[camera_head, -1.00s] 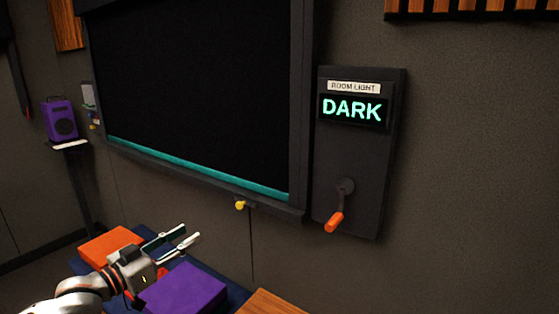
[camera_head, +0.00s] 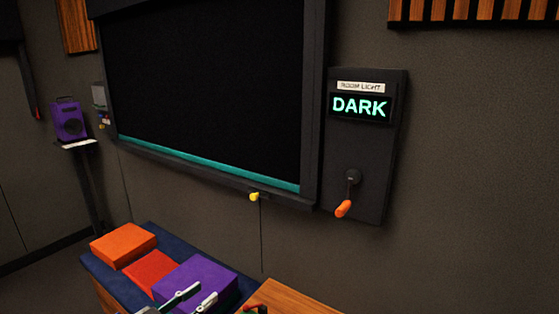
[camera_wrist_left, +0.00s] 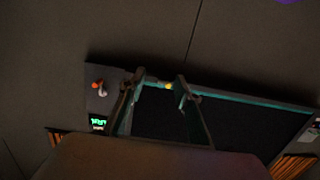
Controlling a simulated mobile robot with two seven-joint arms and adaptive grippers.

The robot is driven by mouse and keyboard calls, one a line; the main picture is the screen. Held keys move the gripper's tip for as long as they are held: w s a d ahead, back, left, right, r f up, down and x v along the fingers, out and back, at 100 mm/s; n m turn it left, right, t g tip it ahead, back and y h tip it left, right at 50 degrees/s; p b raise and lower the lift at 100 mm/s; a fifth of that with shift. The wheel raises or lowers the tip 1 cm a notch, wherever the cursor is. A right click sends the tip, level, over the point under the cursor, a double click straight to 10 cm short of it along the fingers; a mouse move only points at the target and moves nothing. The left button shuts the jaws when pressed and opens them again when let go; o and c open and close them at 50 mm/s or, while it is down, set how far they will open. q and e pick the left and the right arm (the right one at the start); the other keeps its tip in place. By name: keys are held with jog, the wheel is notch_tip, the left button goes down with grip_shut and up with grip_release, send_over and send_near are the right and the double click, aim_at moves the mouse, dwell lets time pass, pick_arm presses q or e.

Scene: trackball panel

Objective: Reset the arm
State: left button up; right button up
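My left gripper (camera_head: 206,291) is at the bottom edge of the head view, in front of the purple box, with its fingers apart and nothing between them. In the left wrist view my left gripper (camera_wrist_left: 160,80) is also open, its two fingers spread in front of the dark screen. That view is upside down. My right gripper is not in view. The wall panel (camera_head: 365,150) has a "ROOM LIGHT" label, a display (camera_head: 360,106) reading "DARK" in green, and an orange-handled lever (camera_head: 343,208) pointing down. No gripper touches the lever.
A large dark screen (camera_head: 205,90) with a teal lower strip is on the wall; a yellow knob (camera_head: 254,197) is below it. Orange (camera_head: 123,244), red (camera_head: 150,272) and purple (camera_head: 200,280) boxes lie on a blue-topped surface. A purple speaker (camera_head: 69,120) stands at left.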

pick_arm(q)
jog(key=s+f+n+g+y, duration=0.2)
jog(key=s+f+y, duration=0.4)
jog(key=s+f, duration=1.8)
jog(key=shift+s+a+g, duration=0.15)
jog(key=shift+s+g, duration=0.65)
jog(key=shift+s, duration=0.45)
